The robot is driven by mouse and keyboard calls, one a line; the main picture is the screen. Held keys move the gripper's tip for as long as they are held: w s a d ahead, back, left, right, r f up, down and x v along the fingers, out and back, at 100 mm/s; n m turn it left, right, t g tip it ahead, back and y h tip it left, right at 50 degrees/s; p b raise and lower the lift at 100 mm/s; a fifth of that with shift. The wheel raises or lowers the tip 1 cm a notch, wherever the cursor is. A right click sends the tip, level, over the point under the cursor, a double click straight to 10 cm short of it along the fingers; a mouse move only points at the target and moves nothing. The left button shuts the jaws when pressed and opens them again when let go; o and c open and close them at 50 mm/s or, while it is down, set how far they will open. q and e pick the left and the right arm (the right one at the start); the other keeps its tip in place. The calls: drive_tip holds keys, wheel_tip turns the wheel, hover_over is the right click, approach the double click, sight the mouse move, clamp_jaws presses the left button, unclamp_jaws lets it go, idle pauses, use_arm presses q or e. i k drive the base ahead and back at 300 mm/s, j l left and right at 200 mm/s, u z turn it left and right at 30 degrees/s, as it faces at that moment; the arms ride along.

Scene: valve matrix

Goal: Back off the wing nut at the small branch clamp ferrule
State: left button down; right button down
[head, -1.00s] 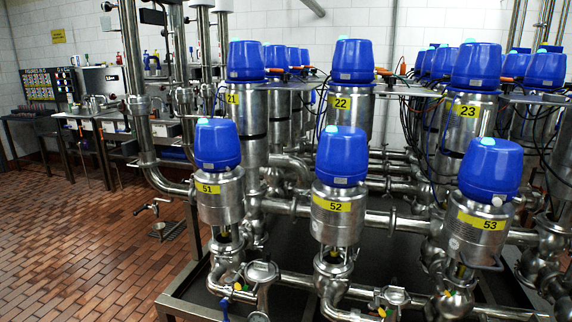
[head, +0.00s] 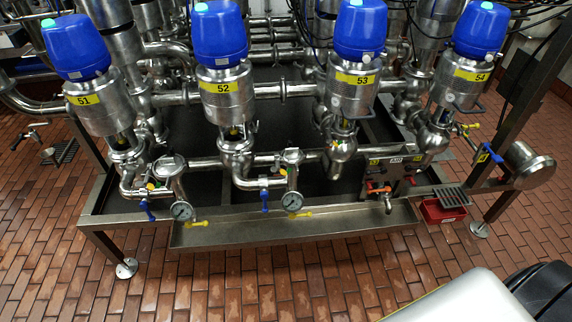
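The front row of valves with blue heads is in the head view: valve 51 (head: 92,99), valve 52 (head: 228,91), valve 53 (head: 352,86) and valve 54 (head: 462,79). Below them, small branches carry a pressure gauge under valve 51 (head: 182,210) and another under valve 52 (head: 292,200). Clamped joints show on the pipes there, as at the cap above the right gauge (head: 292,156). The wing nut and the small branch clamp ferrule are too small to tell apart from the other fittings. Neither of my grippers is in view.
A steel drip tray (head: 300,228) runs along the front of the frame. A red box (head: 442,212) sits at its right. A support foot (head: 126,268) stands on the tiles at left. The brick floor (head: 260,285) in front is mostly clear. A floor drain (head: 60,152) is at far left.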

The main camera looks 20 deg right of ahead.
sight(273, 169)
drive_tip(key=i+j+z, duration=0.1)
drive_tip(key=z, duration=0.25)
drive_tip(key=i+j+z, duration=0.15)
drive_tip(key=z, duration=0.2)
drive_tip(key=i+j+z, duration=0.15)
drive_tip(key=z, duration=0.2)
